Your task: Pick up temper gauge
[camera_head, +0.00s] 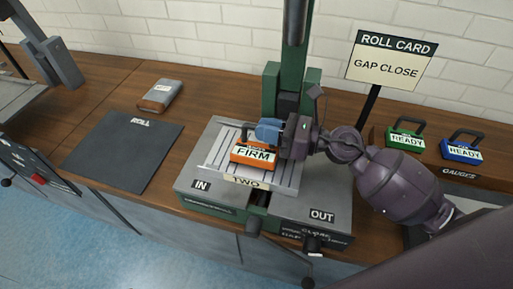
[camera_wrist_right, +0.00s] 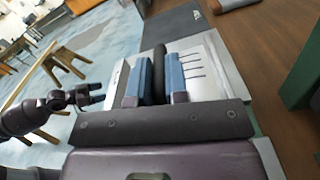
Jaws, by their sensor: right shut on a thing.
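The temper gauge is an orange block (camera_head: 253,154) with a white label reading FIRM. It sits on or just above the slotted grey bed of the machine, near the TWO label; I cannot tell if it touches. My right gripper (camera_head: 268,133), with blue fingers, comes in from the right and is shut on the gauge's dark handle. In the right wrist view the dark handle (camera_wrist_right: 160,70) lies between the two blue fingers; the label is hidden there. My left gripper (camera_wrist_right: 92,95) shows small at the left of the wrist view, its fingers apart and empty.
The grey machine (camera_head: 210,203) has IN and OUT plates and a green column (camera_head: 293,70) behind. A dark ROLL mat (camera_head: 125,150) and a wrapped block (camera_head: 160,95) lie left.

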